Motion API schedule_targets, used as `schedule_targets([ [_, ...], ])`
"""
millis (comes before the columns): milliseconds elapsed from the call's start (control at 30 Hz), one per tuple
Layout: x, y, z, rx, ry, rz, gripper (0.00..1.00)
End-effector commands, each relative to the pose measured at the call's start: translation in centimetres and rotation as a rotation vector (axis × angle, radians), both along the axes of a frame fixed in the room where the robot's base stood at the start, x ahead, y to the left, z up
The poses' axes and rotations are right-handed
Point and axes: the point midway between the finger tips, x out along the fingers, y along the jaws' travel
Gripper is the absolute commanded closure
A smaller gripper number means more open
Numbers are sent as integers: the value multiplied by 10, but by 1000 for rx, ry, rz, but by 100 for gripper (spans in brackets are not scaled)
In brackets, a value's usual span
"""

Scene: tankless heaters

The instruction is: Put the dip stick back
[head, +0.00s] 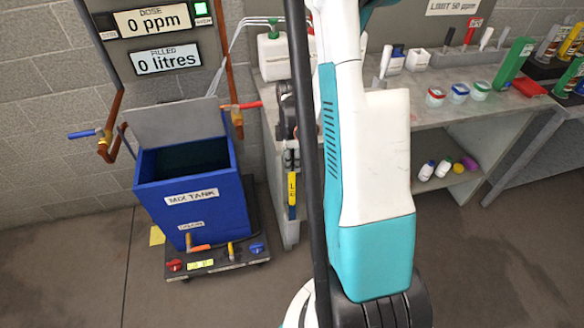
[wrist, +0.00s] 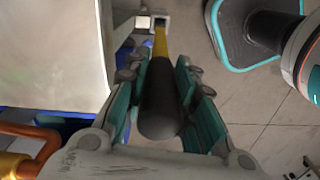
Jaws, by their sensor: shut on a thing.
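The dip stick (head: 292,190) is a yellow strip with dark marks, hanging upright to the right of the mix tank in the head view. In the wrist view its black rounded handle (wrist: 162,105) lies between the teal finger pads of my gripper (wrist: 160,85), and its yellow part runs away beyond them. My gripper (head: 290,150) is shut on the handle, in front of the bench's left end. The blue mix tank (head: 195,197) has its grey lid (head: 180,121) raised and a dark inside. The dip stick's holder cannot be made out for certain.
A bench (head: 440,90) with several cups, bottles and tools stands behind my arm at the right. A panel reading 0 ppm and 0 litres (head: 160,40) is above the tank. Copper pipes (head: 108,135) flank the tank.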

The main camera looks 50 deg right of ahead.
Motion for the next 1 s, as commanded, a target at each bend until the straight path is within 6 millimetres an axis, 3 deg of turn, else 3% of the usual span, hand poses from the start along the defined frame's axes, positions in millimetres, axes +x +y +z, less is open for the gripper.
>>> schedule_targets([
  [33, 1, 0, -12, 0, 0, 0, 99],
  [167, 0, 0, -27, 0, 0, 0, 99],
  [533, 0, 0, -30, 0, 0, 0, 99],
  [567, 0, 0, -30, 0, 0, 0, 73],
  [600, 0, 0, -29, 0, 0, 0, 67],
  [1000, 0, 0, -25, 0, 0, 0, 67],
])
